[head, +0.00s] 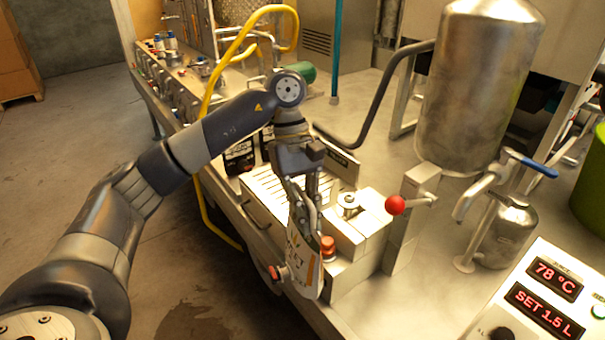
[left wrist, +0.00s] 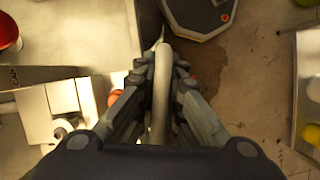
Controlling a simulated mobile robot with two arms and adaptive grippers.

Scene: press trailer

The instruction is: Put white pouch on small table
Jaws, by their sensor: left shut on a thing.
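The white pouch (head: 304,258) has an orange and dark printed label and hangs upright below my left gripper (head: 306,190) in the head view. The fingers are shut on its top part. In the left wrist view the pouch shows as a pale, narrow edge-on strip (left wrist: 162,95) between the two fingers of the left gripper (left wrist: 163,90). In the head view the pouch hangs in front of the trailer's front edge, beside a red-topped fitting. I cannot make out a small table for certain. My right gripper is not in view.
The trailer deck (head: 390,285) carries a metal tank (head: 475,90), a red-knobbed lever (head: 396,204) and a display panel (head: 550,295). A yellow hose (head: 208,100) loops at the left. A metal-edged surface (left wrist: 307,90) with green and yellow things stands right in the wrist view.

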